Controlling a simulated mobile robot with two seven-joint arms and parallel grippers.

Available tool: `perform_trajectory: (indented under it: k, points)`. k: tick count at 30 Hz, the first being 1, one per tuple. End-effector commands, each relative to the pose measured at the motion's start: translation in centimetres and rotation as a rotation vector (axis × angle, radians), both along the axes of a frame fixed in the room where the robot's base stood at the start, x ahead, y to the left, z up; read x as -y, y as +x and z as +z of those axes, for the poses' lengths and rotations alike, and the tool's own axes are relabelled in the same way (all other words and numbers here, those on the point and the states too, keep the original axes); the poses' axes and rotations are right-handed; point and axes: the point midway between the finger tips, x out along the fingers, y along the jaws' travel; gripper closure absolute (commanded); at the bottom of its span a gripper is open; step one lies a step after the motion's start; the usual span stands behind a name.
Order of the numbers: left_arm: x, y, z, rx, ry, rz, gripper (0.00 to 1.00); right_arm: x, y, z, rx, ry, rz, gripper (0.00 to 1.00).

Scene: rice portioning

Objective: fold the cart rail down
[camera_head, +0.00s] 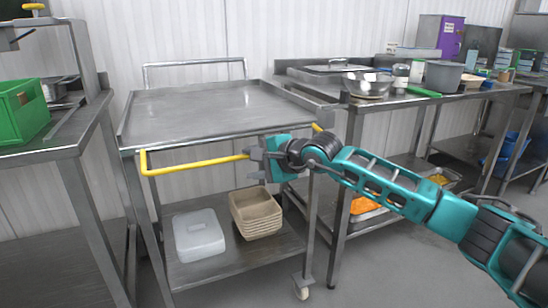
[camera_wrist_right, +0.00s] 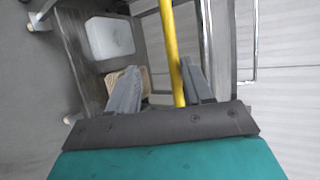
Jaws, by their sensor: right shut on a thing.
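The steel cart (camera_head: 205,108) stands in the middle of the head view with its top bare. Its yellow rail (camera_head: 200,163) runs along the near edge and stands out in front of it, with bent ends at left and right. My right gripper (camera_head: 258,156) is shut on the yellow rail, right of its middle, and hides part of it. In the right wrist view the rail (camera_wrist_right: 171,50) passes between the two fingers (camera_wrist_right: 160,88). My left gripper is not in view.
A white lidded box (camera_head: 198,235) and stacked tan trays (camera_head: 256,214) sit on the cart's lower shelf. A steel table with a green crate (camera_head: 22,110) is at left. A worktable with a metal bowl (camera_head: 367,84) stands close at right.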

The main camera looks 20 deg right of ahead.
Motion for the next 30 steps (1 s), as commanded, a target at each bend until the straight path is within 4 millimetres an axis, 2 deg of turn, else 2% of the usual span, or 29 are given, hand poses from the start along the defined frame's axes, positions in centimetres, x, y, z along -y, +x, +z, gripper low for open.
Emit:
perform_trajectory:
  k: [2, 7, 15, 21, 30]
  points:
    - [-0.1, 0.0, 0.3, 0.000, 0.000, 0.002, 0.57, 0.7, -1.2, 0.1, -0.012, -0.008, -0.001, 0.60]
    - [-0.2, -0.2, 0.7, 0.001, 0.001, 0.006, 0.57, 2.1, -4.0, 1.8, -0.007, -0.007, -0.002, 0.60]
    - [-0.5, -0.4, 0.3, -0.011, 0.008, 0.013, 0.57, 4.2, -8.1, 4.1, -0.003, -0.004, -0.002, 0.60]
    - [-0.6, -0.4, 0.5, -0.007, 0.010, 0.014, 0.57, 4.8, -9.5, 4.9, -0.001, -0.001, -0.001, 0.60]
    - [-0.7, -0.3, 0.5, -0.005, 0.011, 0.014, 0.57, 4.9, -9.7, 5.0, 0.000, 0.000, -0.001, 0.60]
